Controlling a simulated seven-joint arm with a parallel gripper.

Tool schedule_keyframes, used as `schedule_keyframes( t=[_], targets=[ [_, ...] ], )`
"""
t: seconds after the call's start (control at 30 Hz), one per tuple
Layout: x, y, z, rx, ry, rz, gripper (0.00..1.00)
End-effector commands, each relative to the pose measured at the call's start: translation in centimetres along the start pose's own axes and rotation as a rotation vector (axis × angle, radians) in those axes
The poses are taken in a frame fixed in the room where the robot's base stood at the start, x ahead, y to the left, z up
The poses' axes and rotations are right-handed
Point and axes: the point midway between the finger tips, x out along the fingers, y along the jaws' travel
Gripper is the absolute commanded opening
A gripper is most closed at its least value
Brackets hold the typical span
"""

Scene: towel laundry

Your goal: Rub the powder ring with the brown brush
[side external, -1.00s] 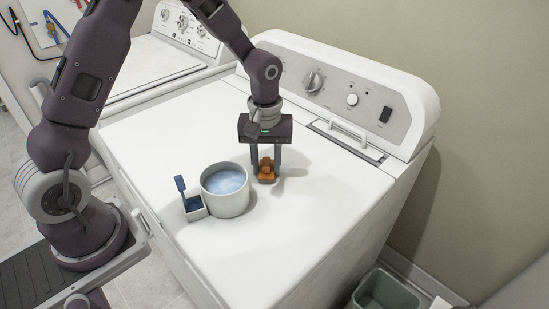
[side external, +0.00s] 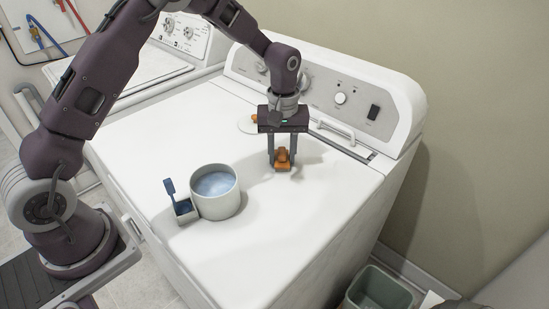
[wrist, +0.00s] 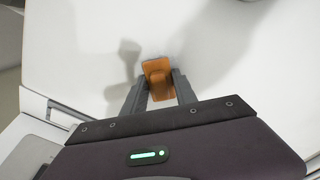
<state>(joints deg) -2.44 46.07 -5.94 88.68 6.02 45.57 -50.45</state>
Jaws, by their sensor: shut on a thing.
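The brown brush (side external: 284,158), an orange-brown block with a raised grip, is in my gripper (side external: 283,160) over the white washer top. It also shows between the fingers in the wrist view (wrist: 158,80). My gripper is shut on it. I cannot tell whether the brush touches the lid. A pale round patch or disc (side external: 246,126) lies on the lid behind and left of my gripper, with a small orange thing (side external: 254,118) at its edge; my gripper partly hides it. I cannot tell whether this is the powder ring. No other ring is clear.
A grey-white tub (side external: 216,203) of bluish liquid stands on the washer lid (side external: 270,225), left of my gripper. A small square holder (side external: 185,213) with a blue-handled tool (side external: 169,187) adjoins it. The control panel (side external: 320,90) rises behind. The lid's front right is clear.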

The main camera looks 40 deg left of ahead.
Motion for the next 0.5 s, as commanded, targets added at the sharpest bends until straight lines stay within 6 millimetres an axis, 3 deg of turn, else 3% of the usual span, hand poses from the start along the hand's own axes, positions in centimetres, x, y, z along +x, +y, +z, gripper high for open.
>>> schedule_keyframes(
  t=[0.4,0.5],
  targets=[
    [0.1,2.7,-2.7,0.001,0.001,0.001,0.00],
    [-1.1,2.8,-2.7,0.001,0.003,0.003,0.00]
  ],
)
